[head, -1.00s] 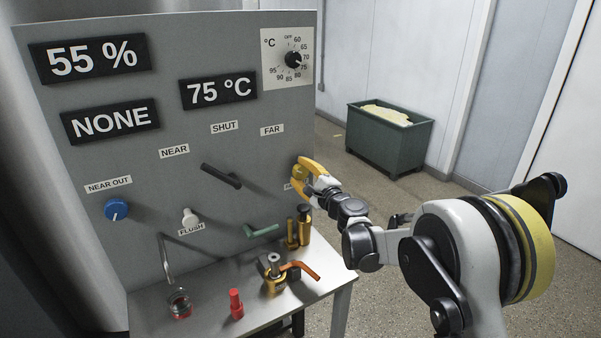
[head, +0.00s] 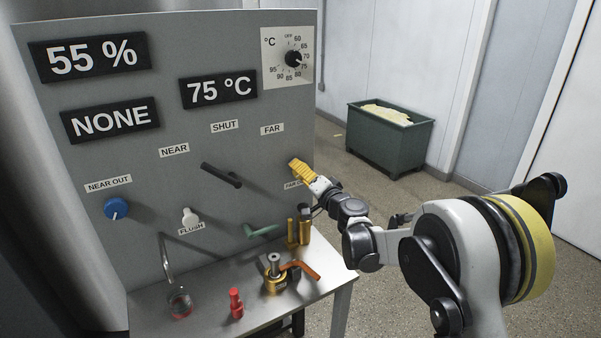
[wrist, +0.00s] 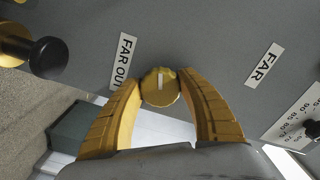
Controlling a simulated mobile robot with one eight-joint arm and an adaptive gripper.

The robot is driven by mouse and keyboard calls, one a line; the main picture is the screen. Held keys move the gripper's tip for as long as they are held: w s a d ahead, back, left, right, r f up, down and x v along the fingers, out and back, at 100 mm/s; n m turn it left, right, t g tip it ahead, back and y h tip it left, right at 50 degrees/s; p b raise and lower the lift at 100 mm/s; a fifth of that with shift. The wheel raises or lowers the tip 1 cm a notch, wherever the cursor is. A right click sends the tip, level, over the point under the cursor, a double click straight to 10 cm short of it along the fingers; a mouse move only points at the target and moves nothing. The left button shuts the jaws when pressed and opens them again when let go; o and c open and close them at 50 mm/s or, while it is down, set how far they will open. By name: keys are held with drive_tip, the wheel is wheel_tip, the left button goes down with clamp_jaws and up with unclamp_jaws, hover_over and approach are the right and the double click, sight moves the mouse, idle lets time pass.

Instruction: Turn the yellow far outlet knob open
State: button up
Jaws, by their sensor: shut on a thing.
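The yellow far outlet knob (wrist: 160,87) sits on the grey panel beside the FAR OUT label (wrist: 123,62). A white mark runs across its face, pointing up in the wrist view. My gripper (wrist: 160,92) has its two yellow fingers closed around the knob, one on each side. In the head view my gripper (head: 302,170) is at the panel's right edge and hides the knob there.
The panel (head: 190,140) carries a black lever (head: 221,174), a blue near outlet knob (head: 116,208) and a green handle (head: 262,231). Below, a steel shelf (head: 215,315) holds a brass valve with an orange handle (head: 300,268) and a red item (head: 236,303). A green bin (head: 385,150) stands behind.

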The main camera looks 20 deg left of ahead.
drive_tip(key=n, duration=0.4)
drive_tip(key=shift+w+n, duration=0.1)
drive_tip(key=shift+n, duration=2)
drive_tip(key=o, duration=1.2)
drive_tip(key=v, duration=1.2)
